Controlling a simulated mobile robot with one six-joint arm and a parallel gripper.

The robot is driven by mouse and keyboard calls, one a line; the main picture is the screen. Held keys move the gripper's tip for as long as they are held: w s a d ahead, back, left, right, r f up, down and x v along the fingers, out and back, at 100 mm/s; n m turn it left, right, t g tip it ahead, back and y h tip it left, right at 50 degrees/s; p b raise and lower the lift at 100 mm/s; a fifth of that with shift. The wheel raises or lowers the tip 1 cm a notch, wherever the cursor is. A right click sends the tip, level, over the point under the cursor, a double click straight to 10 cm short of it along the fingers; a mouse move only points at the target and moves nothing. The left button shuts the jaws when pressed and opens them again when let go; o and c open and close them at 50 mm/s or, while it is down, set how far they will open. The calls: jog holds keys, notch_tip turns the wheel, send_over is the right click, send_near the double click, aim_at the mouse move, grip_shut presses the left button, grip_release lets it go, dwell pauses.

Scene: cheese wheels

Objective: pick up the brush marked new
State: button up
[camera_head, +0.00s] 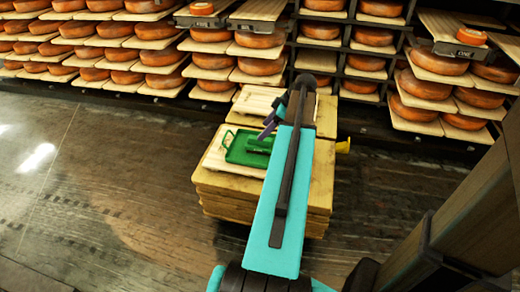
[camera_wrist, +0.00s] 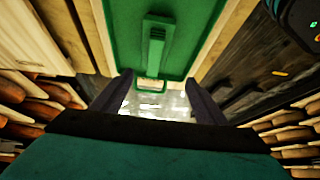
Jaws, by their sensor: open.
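A green brush (camera_wrist: 155,48) lies with its handle lengthwise in a green tray (camera_wrist: 112,22). A small pale tag (camera_wrist: 151,85) is at its near end; I cannot read any marking on it. In the head view the green tray (camera_head: 236,157) rests on a pale board on a wooden stack, with the brush (camera_head: 260,144) partly hidden by my arm. My gripper (camera_wrist: 158,88) is open and empty in the wrist view, its two dark fingers on either side of the tag. In the head view my gripper (camera_head: 268,130) is above the tray. The exact height gap is unclear.
The stack of wooden boards (camera_head: 215,190) stands on a dark floor with free room to its left. Shelves of orange cheese wheels (camera_head: 160,57) line the back. A yellow item (camera_head: 343,146) juts out at the stack's right side. A pale board (camera_wrist: 30,40) lies left of the tray.

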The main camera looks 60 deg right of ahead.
aim_at(255, 143)
jog(key=shift+s+d+r, duration=0.25)
jog(key=shift+s+d, duration=0.2)
jog(key=shift+s, duration=0.05)
jog(key=shift+s+d+r, duration=0.2)
jog(key=shift+s+d, duration=0.2)
jog(key=shift+s, duration=0.1)
jog(key=shift+b+x, duration=0.8)
jog(key=shift+x, duration=3.55)
jog(key=shift+w, duration=0.1)
jog(key=shift+d+b+x, duration=0.2)
jog(key=shift+b+x, duration=0.45)
jog(key=shift+x, duration=1.85)
